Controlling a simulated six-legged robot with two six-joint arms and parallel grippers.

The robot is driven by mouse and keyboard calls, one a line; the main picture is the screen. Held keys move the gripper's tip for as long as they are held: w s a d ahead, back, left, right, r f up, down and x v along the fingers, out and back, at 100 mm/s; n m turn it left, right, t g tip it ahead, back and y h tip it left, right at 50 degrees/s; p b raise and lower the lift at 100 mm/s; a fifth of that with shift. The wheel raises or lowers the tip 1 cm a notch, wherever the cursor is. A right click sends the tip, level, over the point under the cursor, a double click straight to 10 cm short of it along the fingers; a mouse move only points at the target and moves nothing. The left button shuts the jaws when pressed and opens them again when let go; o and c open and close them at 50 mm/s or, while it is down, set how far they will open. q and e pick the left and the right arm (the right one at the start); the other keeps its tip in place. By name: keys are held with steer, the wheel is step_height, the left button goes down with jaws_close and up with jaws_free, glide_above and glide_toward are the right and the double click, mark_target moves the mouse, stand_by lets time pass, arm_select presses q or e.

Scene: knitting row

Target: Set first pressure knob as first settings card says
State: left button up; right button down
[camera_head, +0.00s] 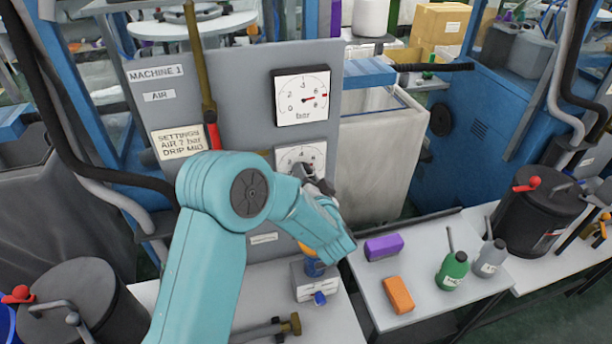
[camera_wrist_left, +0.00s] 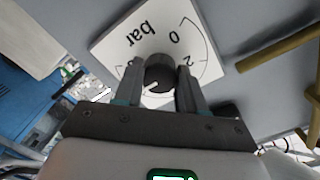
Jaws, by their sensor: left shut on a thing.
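The settings card (camera_head: 179,142) on the grey panel reads "SETTINGS, AIR 7 bar, DRIP MID". It is under the "MACHINE 1" and "AIR" labels. My left gripper (camera_head: 318,185) is at this dial. The left wrist view shows the black pressure knob (camera_wrist_left: 160,72) between both fingers (camera_wrist_left: 160,88), shut on it. A white mark on the knob points down-left there. My right gripper is out of view.
A purple block (camera_head: 384,247), an orange block (camera_head: 398,295), and green (camera_head: 452,270) and grey (camera_head: 490,258) bottles stand on the right table. A black pot (camera_head: 541,210) stands far right.

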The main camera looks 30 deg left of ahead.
arm_select(q)
steer(key=shift+r, duration=0.1)
steer(key=o, duration=1.1)
steer(key=shift+d, duration=0.1)
steer(key=shift+c, duration=0.2)
steer(key=b+v, duration=0.3)
steer(key=v, duration=1.3)
steer(key=shift+b, duration=0.4)
steer(key=shift+s+d, duration=0.2)
